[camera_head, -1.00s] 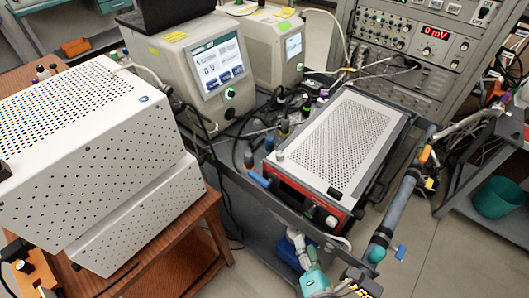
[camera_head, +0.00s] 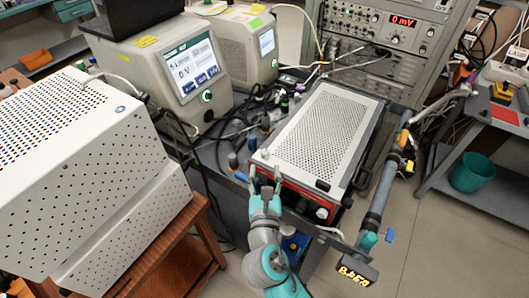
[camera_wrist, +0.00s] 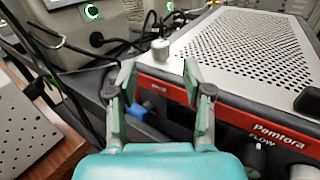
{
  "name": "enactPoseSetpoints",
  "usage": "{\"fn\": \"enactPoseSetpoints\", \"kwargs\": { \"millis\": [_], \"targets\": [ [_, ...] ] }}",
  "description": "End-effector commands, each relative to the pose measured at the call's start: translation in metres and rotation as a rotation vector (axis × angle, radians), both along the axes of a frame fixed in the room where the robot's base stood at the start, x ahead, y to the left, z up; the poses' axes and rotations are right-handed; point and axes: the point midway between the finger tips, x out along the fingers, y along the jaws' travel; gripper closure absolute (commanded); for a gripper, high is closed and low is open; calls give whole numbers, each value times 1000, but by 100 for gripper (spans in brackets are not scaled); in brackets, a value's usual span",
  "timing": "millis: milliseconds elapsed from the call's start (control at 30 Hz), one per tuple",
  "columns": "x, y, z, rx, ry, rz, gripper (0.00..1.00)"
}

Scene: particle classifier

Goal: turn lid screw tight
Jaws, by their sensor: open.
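The perforated grey lid (camera_head: 328,120) covers a red-fronted instrument (camera_head: 318,200), labelled Pemtora in the wrist view (camera_wrist: 275,136). A small pale lid screw (camera_head: 264,154) stands upright at the lid's near-left corner; it also shows in the wrist view (camera_wrist: 160,49). A black knob (camera_head: 322,185) sits at the near-right corner, also in the wrist view (camera_wrist: 308,99). My gripper (camera_head: 265,182) is open and empty, at the instrument's front left. In the wrist view (camera_wrist: 158,82) its fingers are spread, with the pale screw beyond the gap between their tips, apparently not touched.
Two display instruments (camera_head: 180,75) stand behind and left. A white perforated box (camera_head: 85,165) is on a wooden table at left. A grey pipe (camera_head: 382,195) runs along the right. Cables (camera_head: 225,130) lie left of the lid.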

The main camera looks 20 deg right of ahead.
Motion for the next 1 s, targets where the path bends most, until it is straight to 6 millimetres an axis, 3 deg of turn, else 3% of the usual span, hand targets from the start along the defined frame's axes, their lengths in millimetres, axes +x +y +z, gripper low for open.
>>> {"fn": "enactPoseSetpoints", "kwargs": {
  "millis": [200, 400, 833, 867, 1000],
  "targets": [
    [37, -16, 0, 1, -2, -3, 49],
    [59, -24, 0, 2, -1, -1, 49],
    [67, -27, 0, 1, 1, 0, 49],
    [67, -27, 0, 2, 0, 0, 54],
    [67, -27, 0, 2, 0, 0, 89]
  ]
}}
